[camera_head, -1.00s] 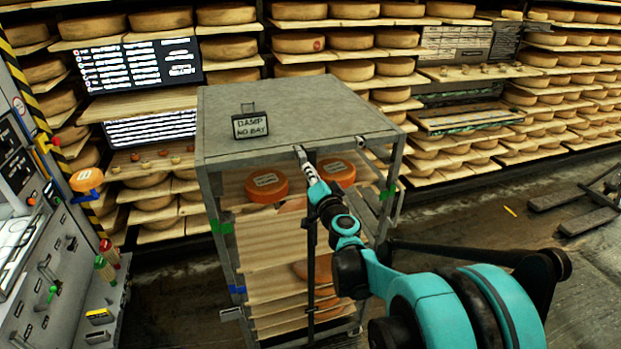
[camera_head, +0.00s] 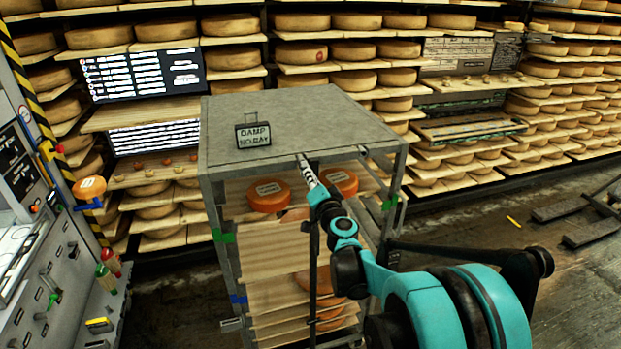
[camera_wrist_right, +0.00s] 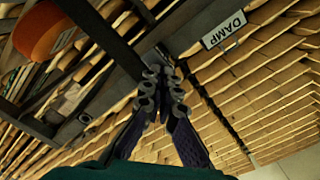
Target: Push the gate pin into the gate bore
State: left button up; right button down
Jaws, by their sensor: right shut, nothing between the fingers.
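A grey-topped rack cart (camera_head: 300,112) stands in the middle of the head view, with orange cheese wheels and boards inside. My right gripper (camera_head: 303,160) is at the cart's top front edge, its fingers shut and empty. In the right wrist view the shut fingertips (camera_wrist_right: 162,85) are close to a dark frame bar (camera_wrist_right: 105,40); I cannot tell whether they touch it. The gate pin and gate bore are not clearly made out; the gripper and bar may hide them. A small fitting (camera_head: 362,151) shows on the cart's top edge, right of the gripper. My left gripper is out of view.
A "DAMP NO BAY" sign (camera_head: 253,136) stands on the cart top. An orange cheese wheel (camera_wrist_right: 40,30) is close by in the wrist view. A control panel (camera_head: 45,270) stands at left, and cheese shelves (camera_head: 340,52) line the back. Open floor (camera_head: 480,225) lies at right.

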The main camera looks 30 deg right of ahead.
jog(key=shift+w, duration=0.15)
jog(key=v, duration=1.5)
jog(key=c, duration=2.3)
grip_release()
jog(key=shift+d, duration=0.15)
